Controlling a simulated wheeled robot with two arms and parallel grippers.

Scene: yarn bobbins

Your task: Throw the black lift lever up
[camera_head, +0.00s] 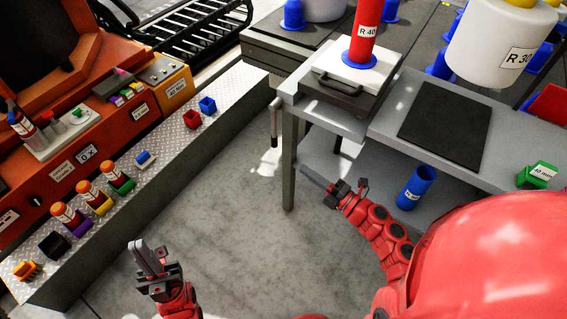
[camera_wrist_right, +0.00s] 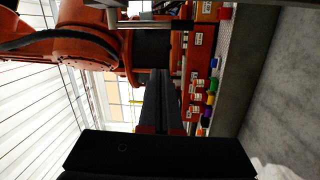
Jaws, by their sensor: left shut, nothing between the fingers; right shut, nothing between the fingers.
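A thin upright lever (camera_head: 274,124) shows at the left front corner of the grey lift bench (camera_head: 335,120) in the head view. It looks dark grey, and I cannot tell for sure that it is the lift lever. My right gripper (camera_head: 304,169) is shut and empty, below and to the right of the lever and apart from it, in front of the bench. Its dark fingers also show in the right wrist view (camera_wrist_right: 160,75), with no lever visible there. My left gripper (camera_head: 135,244) is shut and empty over the floor at lower left.
A red bobbin (camera_head: 366,35) stands on the bench's white top block, which has a black handle (camera_head: 337,84). A black mat (camera_head: 445,122) lies on the right table. A blue cup (camera_head: 417,188) stands on the lower shelf. The grey floor (camera_head: 225,190) between is clear.

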